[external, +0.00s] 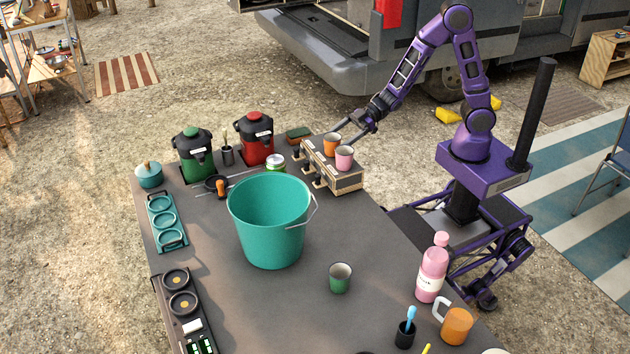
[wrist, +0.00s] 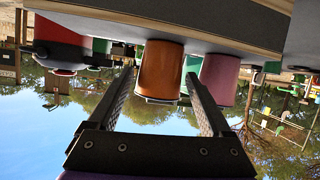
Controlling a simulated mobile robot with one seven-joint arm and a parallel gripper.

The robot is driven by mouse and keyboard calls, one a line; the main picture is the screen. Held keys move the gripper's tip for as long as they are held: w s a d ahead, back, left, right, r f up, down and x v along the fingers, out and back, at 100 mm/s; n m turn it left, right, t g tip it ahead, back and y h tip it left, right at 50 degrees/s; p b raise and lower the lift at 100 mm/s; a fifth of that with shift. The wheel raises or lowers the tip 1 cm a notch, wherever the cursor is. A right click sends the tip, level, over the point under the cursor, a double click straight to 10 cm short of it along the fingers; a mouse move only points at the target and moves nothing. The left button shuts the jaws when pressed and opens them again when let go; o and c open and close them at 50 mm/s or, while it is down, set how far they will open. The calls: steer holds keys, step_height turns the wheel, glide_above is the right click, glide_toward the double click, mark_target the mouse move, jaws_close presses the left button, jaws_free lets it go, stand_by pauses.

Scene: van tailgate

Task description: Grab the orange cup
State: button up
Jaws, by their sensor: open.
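The orange cup (external: 331,146) stands upright on a small wooden-sided stand with a grey top (external: 345,180) at the table's far side. A pink cup (external: 344,158) stands close beside it on the same stand. My gripper (external: 342,134) is open and reaches in from the right, at the orange cup. In the upside-down wrist view, the orange cup (wrist: 160,72) appears between the two fingers of my gripper (wrist: 159,78). The right finger overlaps the gap towards the pink cup (wrist: 219,78). Whether either finger touches a cup, I cannot tell.
Red (external: 256,140) and green (external: 194,155) dispensers stand left of the stand. A large teal bucket (external: 268,225) is mid-table. An orange mug (external: 457,326) and a pink bottle (external: 432,270) stand at the near right. The table around the green cup (external: 340,280) is clear.

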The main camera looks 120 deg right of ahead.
mark_target(326, 148)
steer(key=x, duration=0.5)
steer(key=shift+w+f+b, duration=0.15)
steer(key=shift+w+b, duration=0.2)
steer(key=shift+b, duration=0.05)
steer(key=c, duration=1.1)
